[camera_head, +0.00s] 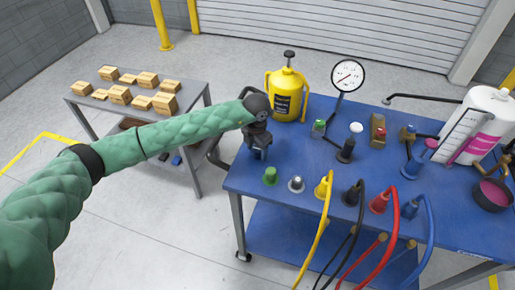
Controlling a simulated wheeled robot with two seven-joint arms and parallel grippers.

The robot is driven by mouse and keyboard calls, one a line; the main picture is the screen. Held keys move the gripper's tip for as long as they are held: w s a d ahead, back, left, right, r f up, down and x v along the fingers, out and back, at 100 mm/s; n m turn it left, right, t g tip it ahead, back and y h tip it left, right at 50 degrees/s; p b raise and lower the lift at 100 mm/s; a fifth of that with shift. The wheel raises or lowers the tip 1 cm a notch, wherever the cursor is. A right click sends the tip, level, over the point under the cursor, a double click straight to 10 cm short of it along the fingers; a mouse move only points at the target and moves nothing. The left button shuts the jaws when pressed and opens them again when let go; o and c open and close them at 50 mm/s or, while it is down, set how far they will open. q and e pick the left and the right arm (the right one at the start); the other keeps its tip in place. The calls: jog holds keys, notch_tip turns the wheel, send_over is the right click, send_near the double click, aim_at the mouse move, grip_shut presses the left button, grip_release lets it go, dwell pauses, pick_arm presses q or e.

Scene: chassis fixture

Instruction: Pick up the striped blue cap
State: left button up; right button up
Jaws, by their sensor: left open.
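No stripes can be made out on any cap at this size, so I cannot tell which is the striped blue cap. Blue pieces on the blue table (325,178) are a small blue-topped fitting (409,131) at the back right, a blue fitting (412,168) in front of it and a blue hose connector (410,208) at the front right. My left gripper (259,153) is open over the table's left edge, fingers pointing down, left of and behind a green cap (270,175). It is well apart from the blue pieces. My right gripper is out of view.
A yellow sprayer (287,95) stands just behind the left gripper. A gauge (347,76), a white tank (480,125) and several small fittings crowd the back and right. Hoses hang over the front edge.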

pick_arm(q)
jog(key=shift+f, duration=0.3)
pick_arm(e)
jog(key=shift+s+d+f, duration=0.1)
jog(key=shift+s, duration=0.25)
pick_arm(q)
jog(key=c, duration=1.2)
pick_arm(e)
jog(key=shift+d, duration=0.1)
pick_arm(q)
jog(key=shift+r, duration=0.1)
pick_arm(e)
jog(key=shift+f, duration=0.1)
